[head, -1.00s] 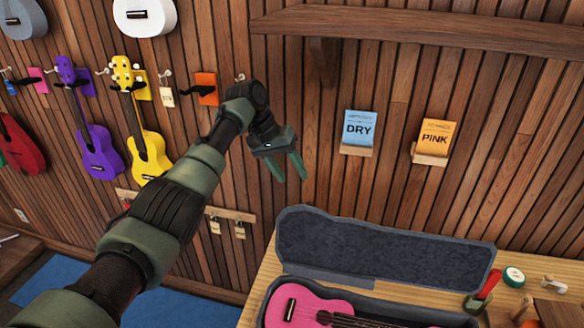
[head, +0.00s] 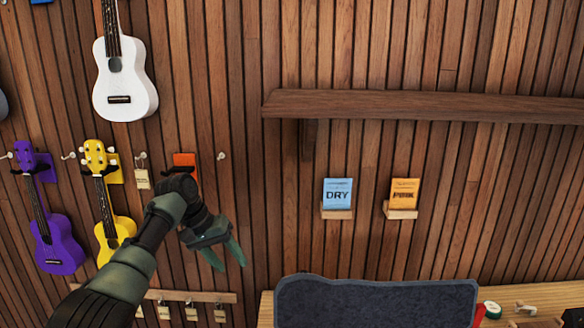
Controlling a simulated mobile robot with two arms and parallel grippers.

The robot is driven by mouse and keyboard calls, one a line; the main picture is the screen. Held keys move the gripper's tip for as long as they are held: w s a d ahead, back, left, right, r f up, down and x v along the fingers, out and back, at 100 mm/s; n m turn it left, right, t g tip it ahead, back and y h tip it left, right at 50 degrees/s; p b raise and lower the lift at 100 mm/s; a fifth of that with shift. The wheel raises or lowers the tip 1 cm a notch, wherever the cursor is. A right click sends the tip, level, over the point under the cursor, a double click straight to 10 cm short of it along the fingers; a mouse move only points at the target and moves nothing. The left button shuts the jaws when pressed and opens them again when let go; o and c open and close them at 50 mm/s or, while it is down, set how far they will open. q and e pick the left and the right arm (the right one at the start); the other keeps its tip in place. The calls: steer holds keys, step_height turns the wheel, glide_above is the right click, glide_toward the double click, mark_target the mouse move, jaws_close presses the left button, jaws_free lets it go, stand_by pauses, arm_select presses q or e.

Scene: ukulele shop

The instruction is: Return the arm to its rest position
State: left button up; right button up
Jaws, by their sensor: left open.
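My left arm comes in from the lower left and reaches up in front of the slatted wall. My left gripper (head: 228,257) is open and empty, its green fingers pointing down and apart. It hangs to the right of the yellow ukulele (head: 111,232) and left of the open case lid (head: 375,303). My right gripper is not in view.
A wooden shelf (head: 420,107) juts from the wall above a blue DRY packet (head: 337,193) and an orange packet (head: 403,192). A white ukulele (head: 124,85) and a purple ukulele (head: 56,243) hang at left. A rail (head: 180,295) with padlocks runs below the gripper.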

arm_select(q)
steer(key=s+a+f+n+y+b, duration=0.1)
steer(key=s+f, duration=0.1)
steer(key=f, duration=1.1)
steer(key=s+a+f+b, duration=0.1)
steer(key=s+f+b, duration=0.15)
steer(key=f, duration=1.15)
steer(key=s+a+f+y+b, duration=0.1)
steer(key=s+f, duration=0.5)
steer(key=f, duration=0.5)
steer(key=s+a+f+y+b, duration=0.1)
steer(key=s+a+f, duration=0.1)
steer(key=s+f, duration=0.7)
steer(key=s+a+f+y+b, duration=0.1)
steer(key=s+a+f+b, duration=0.1)
steer(key=s+f, duration=1.55)
steer(key=s+f+m+b, duration=0.1)
steer(key=s+f, duration=0.3)
steer(key=s, duration=0.9)
steer(key=s+f+m+b, duration=0.1)
steer(key=s+f, duration=0.4)
steer(key=s, duration=0.9)
steer(key=shift+f+m+g+b, duration=0.15)
steer(key=shift+m+g+b, duration=0.25)
steer(key=shift+b, duration=0.15)
